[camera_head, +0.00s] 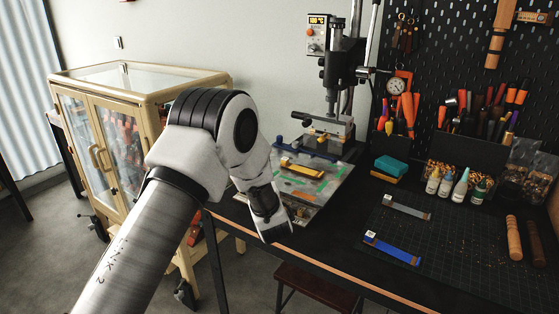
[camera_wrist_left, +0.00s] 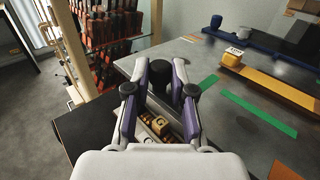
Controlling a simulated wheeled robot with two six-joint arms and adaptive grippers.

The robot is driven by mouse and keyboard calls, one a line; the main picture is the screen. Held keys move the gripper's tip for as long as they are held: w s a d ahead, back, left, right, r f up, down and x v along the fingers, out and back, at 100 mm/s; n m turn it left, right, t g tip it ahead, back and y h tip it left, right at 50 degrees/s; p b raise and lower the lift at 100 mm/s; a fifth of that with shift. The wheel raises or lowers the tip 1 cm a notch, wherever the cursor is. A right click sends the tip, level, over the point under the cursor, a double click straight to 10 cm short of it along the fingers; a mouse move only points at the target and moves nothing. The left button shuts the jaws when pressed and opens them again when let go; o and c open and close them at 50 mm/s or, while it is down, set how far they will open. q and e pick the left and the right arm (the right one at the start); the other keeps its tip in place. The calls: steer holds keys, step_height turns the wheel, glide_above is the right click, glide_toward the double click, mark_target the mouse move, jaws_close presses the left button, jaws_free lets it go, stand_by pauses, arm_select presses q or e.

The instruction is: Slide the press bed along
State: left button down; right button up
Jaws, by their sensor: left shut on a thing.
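The stamping press (camera_head: 340,70) stands at the back of the dark workbench. Its press bed (camera_head: 335,180) is a flat grey plate with green and orange strips, lying under the press head; it also shows in the wrist view (camera_wrist_left: 225,120). My left gripper (camera_head: 272,212) is at the bed's near-left edge. In the wrist view my left gripper (camera_wrist_left: 160,82) has its two fingers on either side of a black knob (camera_wrist_left: 160,66) at the bed's edge and is shut on it. The head view hides this contact. My right gripper is not in view.
A wooden glass-fronted cabinet (camera_head: 110,140) stands left of the bench. A cutting mat (camera_head: 465,245) with a grey strip (camera_head: 408,207) and a blue strip (camera_head: 392,248) lies to the right. Small bottles (camera_head: 447,183) stand behind it. A stool (camera_head: 318,288) is below the bench.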

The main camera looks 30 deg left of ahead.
mark_target(278, 165)
arm_select(q)
steer(key=shift+w+d+b, duration=0.15)
steer(key=shift+w+b, duration=0.5)
steer(key=shift+w, duration=1.2)
steer(key=shift+w+d+b, duration=0.2)
steer(key=shift+w+b, duration=0.4)
steer(key=shift+w, duration=1.3)
steer(key=shift+w+d+b, duration=0.15)
steer(key=shift+w+b, duration=0.5)
steer(key=shift+w, duration=1.2)
steer(key=shift+w+d+b, duration=0.1)
steer(key=shift+w+b, duration=0.2)
steer(key=shift+w, duration=1.05)
steer(key=c, duration=0.9)
jaws_free()
steer(key=shift+r, duration=0.1)
